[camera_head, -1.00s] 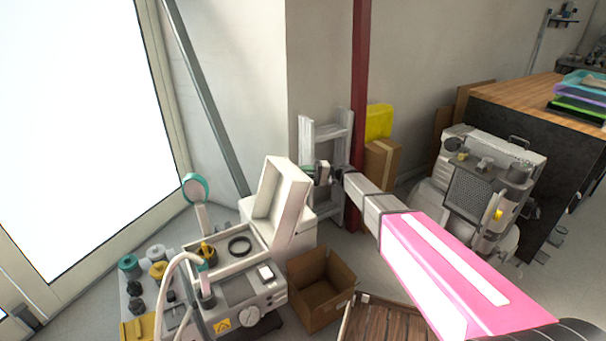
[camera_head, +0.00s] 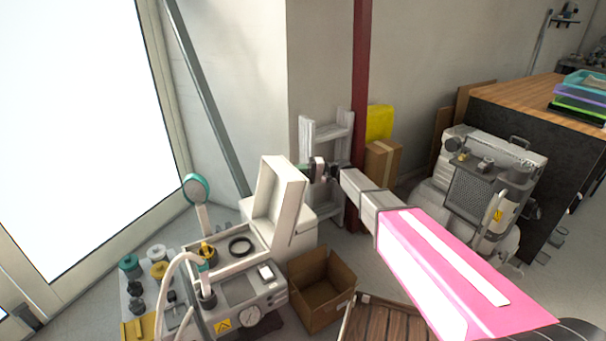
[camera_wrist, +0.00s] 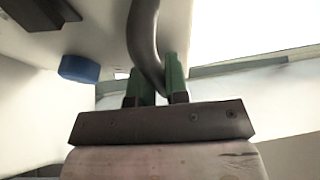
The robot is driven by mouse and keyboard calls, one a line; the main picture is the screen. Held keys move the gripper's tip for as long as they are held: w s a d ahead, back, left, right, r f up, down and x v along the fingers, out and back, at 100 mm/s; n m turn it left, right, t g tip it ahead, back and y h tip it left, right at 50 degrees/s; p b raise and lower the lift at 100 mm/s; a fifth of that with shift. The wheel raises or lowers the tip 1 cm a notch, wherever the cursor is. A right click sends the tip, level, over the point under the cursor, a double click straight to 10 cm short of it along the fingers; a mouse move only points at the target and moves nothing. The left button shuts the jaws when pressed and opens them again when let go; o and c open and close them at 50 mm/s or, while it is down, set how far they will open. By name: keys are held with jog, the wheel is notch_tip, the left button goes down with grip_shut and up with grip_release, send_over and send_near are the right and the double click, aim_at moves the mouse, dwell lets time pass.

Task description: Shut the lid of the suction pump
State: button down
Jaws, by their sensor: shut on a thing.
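The suction pump (camera_head: 235,290) stands at the lower left in the head view, a pale box with a gauge, hoses and an open top. Its white lid (camera_head: 271,205) is raised, nearly upright, at the back right of the opening. My gripper (camera_head: 308,171) is at the right side of the lid, near its top. In the wrist view, the green fingers (camera_wrist: 156,84) are shut on a dark curved handle (camera_wrist: 143,42), beside the pale lid surface (camera_wrist: 100,28). The handle's ends are not clearly visible.
An open cardboard box (camera_head: 320,288) stands right of the pump. A grey stepladder (camera_head: 308,130) and a red post (camera_head: 361,80) are behind my gripper. A second machine (camera_head: 480,190) stands at the right. Jars and a teal-rimmed round mirror (camera_head: 196,188) are at the left.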

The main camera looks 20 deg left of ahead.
jog(key=s+a+r+n+t+h, duration=0.2)
jog(key=s+a+r+t+h, duration=0.15)
jog(key=s+a, duration=0.65)
jog(key=s+a+r+n+t+h, duration=0.1)
jog(key=s+a+r+t+h, duration=0.25)
jog(key=s+a, duration=0.6)
jog(key=s+a+f+n+t+h, duration=0.1)
jog(key=s+a+f+t+h, duration=0.1)
jog(key=s+a+f, duration=0.3)
jog(key=s+a+f+n+t+h, duration=0.1)
jog(key=s+a+f+t+h, duration=0.2)
jog(key=s+f, duration=1)
jog(key=shift+a+f+t+h, duration=0.35)
jog(key=shift+a+h, duration=0.35)
jog(key=shift+a, duration=0.45)
jog(key=shift+f, duration=0.15)
jog(key=c, duration=1.4)
grip_release()
